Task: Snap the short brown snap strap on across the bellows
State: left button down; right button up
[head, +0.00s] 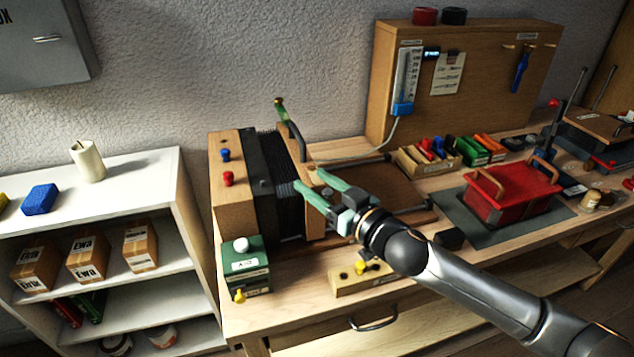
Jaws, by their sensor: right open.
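The bellows (290,186) is a black pleated block between two wooden end blocks, at the left end of the workbench. My right gripper (308,178) reaches in from the lower right, with its pale green fingers apart and empty. Its fingertips are at the right side of the bellows, overlapping its edge in this view; I cannot tell whether they touch it. I cannot make out the short brown snap strap. The left wooden block (229,196) carries a blue and a red knob. My left gripper is not in view.
A green box (245,267) with a white knob stands in front of the bellows. A small wooden block (350,281) with yellow and dark parts lies below my right gripper. A red case (510,193) sits on a dark mat to the right. A wooden panel (480,80) stands behind.

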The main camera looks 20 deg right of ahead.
grip_shut()
dwell(0.3)
dwell(1.1)
